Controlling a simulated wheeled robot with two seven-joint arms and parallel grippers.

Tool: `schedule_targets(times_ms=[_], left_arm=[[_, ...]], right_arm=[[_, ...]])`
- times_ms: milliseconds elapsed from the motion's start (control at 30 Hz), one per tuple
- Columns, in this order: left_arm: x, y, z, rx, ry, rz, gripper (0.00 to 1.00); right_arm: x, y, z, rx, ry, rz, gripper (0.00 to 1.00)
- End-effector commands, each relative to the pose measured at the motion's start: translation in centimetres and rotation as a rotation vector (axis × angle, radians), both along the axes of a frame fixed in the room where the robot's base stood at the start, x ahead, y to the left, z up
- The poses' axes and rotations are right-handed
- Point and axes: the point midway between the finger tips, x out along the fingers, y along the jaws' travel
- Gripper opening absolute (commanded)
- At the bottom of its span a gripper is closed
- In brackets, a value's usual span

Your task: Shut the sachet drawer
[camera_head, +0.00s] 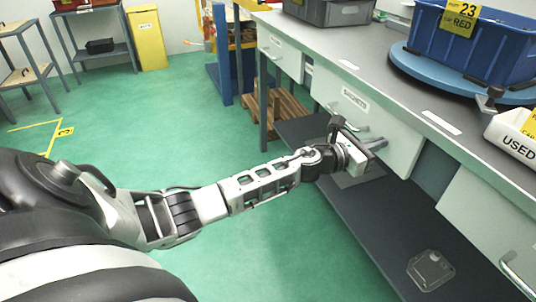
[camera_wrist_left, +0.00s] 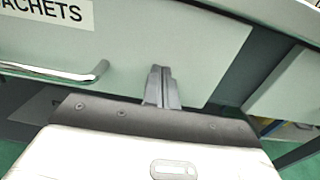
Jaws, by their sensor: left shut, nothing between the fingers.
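The sachet drawer (camera_head: 395,135) is a pale grey front with a label and a bar handle, under the workbench top. In the left wrist view the drawer front (camera_wrist_left: 205,62) carries a label ending in "ACHETS" and a metal handle (camera_wrist_left: 75,76). My left gripper (camera_head: 376,144) is at the drawer front, just beside the handle. In the left wrist view its fingers (camera_wrist_left: 162,72) are together with nothing between them, pointing at the front right of the handle. I cannot tell whether the tips touch it. My right gripper is not in view.
The workbench top (camera_head: 375,70) carries a blue bin (camera_head: 475,50) on a round blue turntable, a grey crate (camera_head: 330,10) and a white "USED" bin (camera_head: 515,138). Other drawers (camera_head: 280,52) flank this one. A lower shelf (camera_head: 375,225) runs beneath. Green floor is open at left.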

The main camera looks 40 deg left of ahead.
Motion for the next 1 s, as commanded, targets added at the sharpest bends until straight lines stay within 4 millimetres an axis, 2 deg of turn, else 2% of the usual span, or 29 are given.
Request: schedule_targets(times_ms=[167, 733, 867, 1000], left_arm=[[0.6, 0.7, 0.0, 0.001, 0.0, 0.018, 0.0], [1.0, 0.4, 0.3, -0.003, -0.005, 0.019, 0.0], [0.7, 0.4, 0.3, -0.003, -0.005, 0.017, 0.0], [-0.4, 0.8, 0.3, -0.002, -0.004, 0.008, 0.0]], right_arm=[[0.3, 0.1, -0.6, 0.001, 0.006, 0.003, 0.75], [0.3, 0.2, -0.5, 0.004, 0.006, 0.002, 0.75], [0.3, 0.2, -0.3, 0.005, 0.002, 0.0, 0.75], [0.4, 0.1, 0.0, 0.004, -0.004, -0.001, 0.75]])
